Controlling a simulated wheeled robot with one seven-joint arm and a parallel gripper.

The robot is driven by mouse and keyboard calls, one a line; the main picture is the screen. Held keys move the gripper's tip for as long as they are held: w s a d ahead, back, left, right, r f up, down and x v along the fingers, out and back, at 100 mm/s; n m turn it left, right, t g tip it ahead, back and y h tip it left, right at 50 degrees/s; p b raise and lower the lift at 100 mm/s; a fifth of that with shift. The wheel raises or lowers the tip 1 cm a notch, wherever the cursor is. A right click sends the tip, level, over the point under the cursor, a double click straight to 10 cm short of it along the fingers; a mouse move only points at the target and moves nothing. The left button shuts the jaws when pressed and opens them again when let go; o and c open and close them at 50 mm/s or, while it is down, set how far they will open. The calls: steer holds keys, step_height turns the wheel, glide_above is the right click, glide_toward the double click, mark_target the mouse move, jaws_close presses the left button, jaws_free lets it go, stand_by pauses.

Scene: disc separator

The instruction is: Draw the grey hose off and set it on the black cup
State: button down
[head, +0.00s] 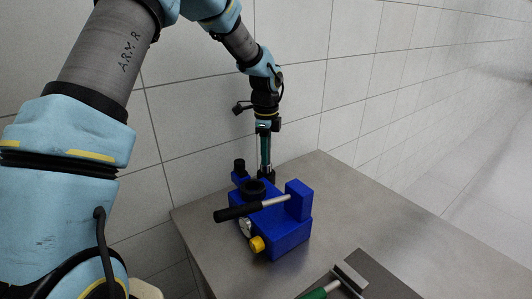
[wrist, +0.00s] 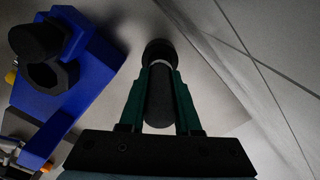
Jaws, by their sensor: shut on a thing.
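My gripper (head: 265,160) points down at the back of the table, behind the blue separator (head: 290,235). In the wrist view my green fingers (wrist: 160,88) are shut on a dark grey cylinder, which looks like the grey hose (wrist: 159,105). A pale ring shows at the hose's far end, against the round black cup (wrist: 160,48). The black cup also shows in the head view (head: 267,176), below my fingertips. The hose end is at or in the cup; I cannot tell how deep. The fingers hide most of the hose in the head view.
The separator carries a black-handled lever (head: 240,212), a gauge (head: 245,227), a yellow knob (head: 257,244), a black collar (head: 254,187) and a black post (head: 239,166). A green-handled tool (head: 315,293) lies on a dark mat (head: 385,278). The tiled wall stands close behind my gripper.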

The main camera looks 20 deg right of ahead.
steer(key=shift+f, duration=0.1)
stand_by(0.3)
steer(key=shift+f+b, duration=0.6)
steer(key=shift+f, duration=0.4)
steer(key=c, duration=0.5)
jaws_free()
steer(key=shift+r, duration=0.1)
step_height(320, 180, up, 10)
steer(key=shift+r+b, duration=0.25)
steer(key=shift+b, duration=1)
step_height(320, 180, up, 4)
steer(key=p, duration=0.4)
steer(key=shift+r, duration=0.2)
steer(key=shift+f, duration=0.1)
